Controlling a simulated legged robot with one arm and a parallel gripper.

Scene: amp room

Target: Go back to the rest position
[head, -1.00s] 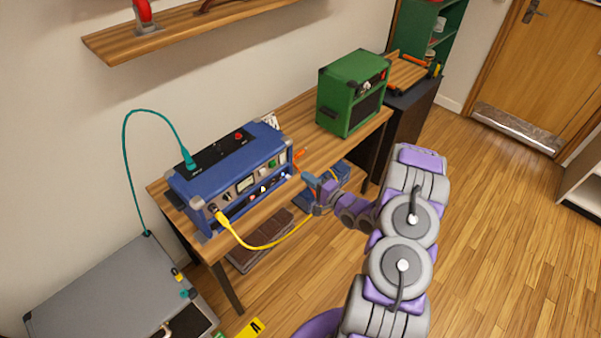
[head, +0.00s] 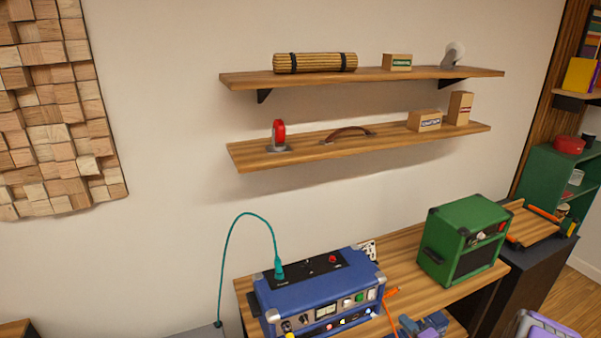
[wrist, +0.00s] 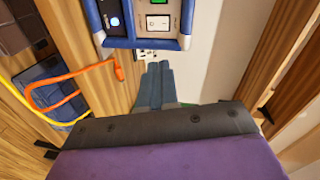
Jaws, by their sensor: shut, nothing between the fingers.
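My gripper (wrist: 160,70) is shut and empty in the wrist view, its two blue-grey fingers together. It points toward the front of the blue amp (wrist: 148,42), apart from it as far as I can tell. In the head view the blue amp (head: 318,290) stands on the wooden table (head: 400,268), and part of my wrist shows at the bottom edge, right of the amp.
A green amp (head: 462,240) stands on the table's right part. A teal cable (head: 232,235) plugs into the blue amp's top. An orange cable (wrist: 70,75) and a yellow cable (wrist: 30,108) lie left of my gripper. Two wall shelves (head: 355,155) hang above.

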